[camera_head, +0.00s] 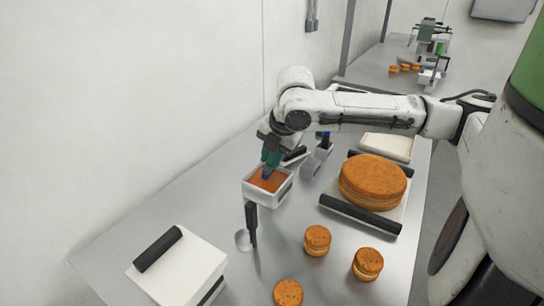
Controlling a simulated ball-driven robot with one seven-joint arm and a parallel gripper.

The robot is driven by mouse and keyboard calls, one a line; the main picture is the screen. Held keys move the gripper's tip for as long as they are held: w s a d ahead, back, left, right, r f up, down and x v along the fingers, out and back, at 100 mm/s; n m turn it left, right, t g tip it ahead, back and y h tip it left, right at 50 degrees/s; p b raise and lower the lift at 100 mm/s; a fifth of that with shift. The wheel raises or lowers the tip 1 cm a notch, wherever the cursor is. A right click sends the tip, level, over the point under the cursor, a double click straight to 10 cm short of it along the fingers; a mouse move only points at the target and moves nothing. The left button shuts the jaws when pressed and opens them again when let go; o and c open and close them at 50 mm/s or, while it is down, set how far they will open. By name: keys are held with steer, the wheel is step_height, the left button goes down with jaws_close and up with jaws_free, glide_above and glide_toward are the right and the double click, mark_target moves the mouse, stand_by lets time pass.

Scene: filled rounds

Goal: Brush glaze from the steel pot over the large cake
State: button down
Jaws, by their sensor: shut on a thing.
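The large cake (373,180) is a thick orange-brown round on a pale tray with black handles, at the right of the steel bench. The pot (282,196) is a pale, box-shaped container with orange-brown glaze (265,180) inside, left of the cake. My gripper (270,165) is over the pot, pointing down, its green and blue end at the glaze. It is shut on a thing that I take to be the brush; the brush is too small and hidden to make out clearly. I cannot tell how deep its tip sits in the glaze.
Several small filled rounds (317,240) stand at the front. A black-handled spoon (243,240) is just before the pot. A white box-like thing with a black handle (158,248) is at front left. My arm passes above the large cake's far side. The wall borders the bench's left.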

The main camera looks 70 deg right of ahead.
steer(key=shift+f+b, duration=0.3)
steer(key=shift+f, duration=0.25)
stand_by(1.4)
steer(key=shift+r+p, duration=3.05)
steer(key=shift+r, duration=0.5)
